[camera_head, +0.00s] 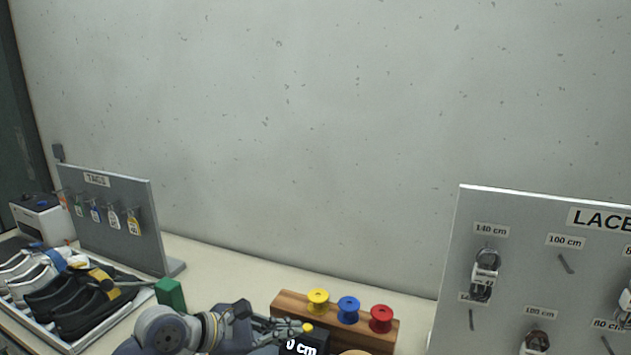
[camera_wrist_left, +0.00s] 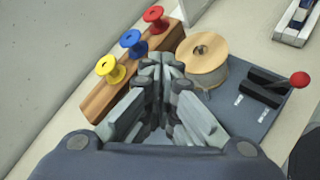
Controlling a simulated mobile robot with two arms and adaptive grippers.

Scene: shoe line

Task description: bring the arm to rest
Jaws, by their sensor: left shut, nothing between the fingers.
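My left gripper (camera_head: 292,328) is low in the middle of the head view, its arm coming in from the lower left. In the left wrist view the left gripper (camera_wrist_left: 160,68) has its fingers together at the tips, with nothing between them. It is over the bench beside a wooden block (camera_head: 290,305) that carries a yellow spool (camera_head: 318,300), a blue spool (camera_head: 348,308) and a red spool (camera_head: 381,318). My right gripper is not in either view.
A wooden reel (camera_wrist_left: 203,58) and a red-knobbed lever (camera_wrist_left: 298,79) sit near the fingers. A green block (camera_head: 170,294), a shoe tray (camera_head: 71,347) and a tag board (camera_head: 150,215) stand left. A lace board (camera_head: 540,235) stands right. A bare wall is behind.

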